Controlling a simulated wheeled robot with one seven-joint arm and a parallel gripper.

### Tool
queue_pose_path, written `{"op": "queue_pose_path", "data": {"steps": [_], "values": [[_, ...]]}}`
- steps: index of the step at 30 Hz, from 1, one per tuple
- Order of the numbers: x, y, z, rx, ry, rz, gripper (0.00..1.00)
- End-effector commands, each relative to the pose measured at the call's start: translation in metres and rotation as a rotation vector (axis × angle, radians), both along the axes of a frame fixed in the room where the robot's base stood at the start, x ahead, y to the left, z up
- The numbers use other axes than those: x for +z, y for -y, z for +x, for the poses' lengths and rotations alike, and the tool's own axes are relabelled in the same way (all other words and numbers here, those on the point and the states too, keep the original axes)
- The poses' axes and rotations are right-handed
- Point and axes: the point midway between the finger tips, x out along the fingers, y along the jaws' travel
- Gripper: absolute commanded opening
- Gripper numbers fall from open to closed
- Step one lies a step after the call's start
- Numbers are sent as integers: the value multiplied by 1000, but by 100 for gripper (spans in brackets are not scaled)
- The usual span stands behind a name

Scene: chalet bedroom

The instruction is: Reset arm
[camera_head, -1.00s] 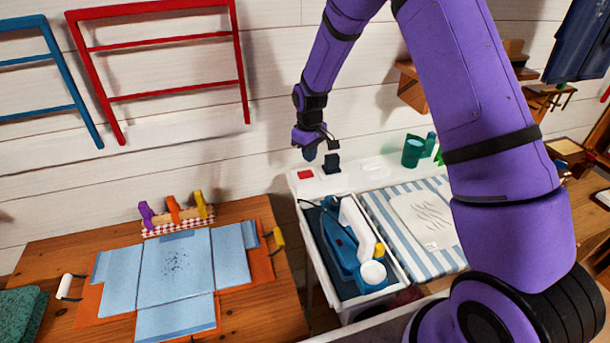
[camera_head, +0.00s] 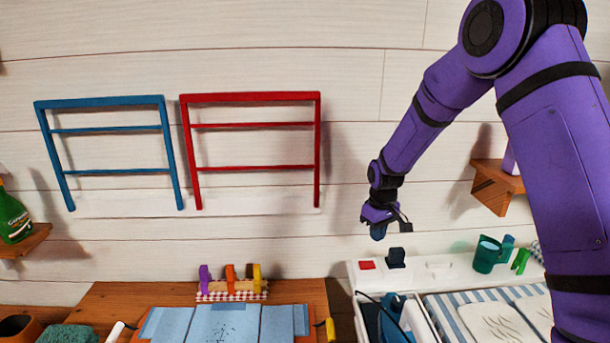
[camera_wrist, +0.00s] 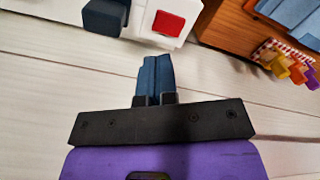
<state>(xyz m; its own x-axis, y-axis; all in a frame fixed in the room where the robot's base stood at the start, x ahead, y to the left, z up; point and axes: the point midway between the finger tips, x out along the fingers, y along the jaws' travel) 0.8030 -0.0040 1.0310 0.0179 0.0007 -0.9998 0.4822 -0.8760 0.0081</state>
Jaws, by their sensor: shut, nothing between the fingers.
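My purple arm bends down from the upper right in the head view. My gripper (camera_head: 379,231) hangs in front of the white plank wall, above the back edge of a white unit (camera_head: 442,267). It points downward and is apart from everything. In the wrist view the two dark blue fingers of my gripper (camera_wrist: 155,78) lie together, with nothing between them. A dark block-shaped plug (camera_head: 396,257) and a red switch (camera_head: 367,265) sit on the white ledge below; the wrist view also shows the plug (camera_wrist: 104,17) and the red switch (camera_wrist: 168,23).
A wooden table (camera_head: 120,296) with a blue folded cloth (camera_head: 225,322) and coloured pegs (camera_head: 230,277) stands left. Blue (camera_head: 112,130) and red racks (camera_head: 252,125) hang on the wall. A green cup (camera_head: 487,254) and a wooden shelf (camera_head: 495,185) are right.

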Motion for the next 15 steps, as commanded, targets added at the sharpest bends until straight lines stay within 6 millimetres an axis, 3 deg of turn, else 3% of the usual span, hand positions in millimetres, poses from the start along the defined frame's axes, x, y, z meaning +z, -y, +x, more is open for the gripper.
{"op": "queue_pose_path", "data": {"steps": [6,15], "values": [[64,10,-23,-52,52,3,0],[139,23,-67,-128,116,13,0]]}}
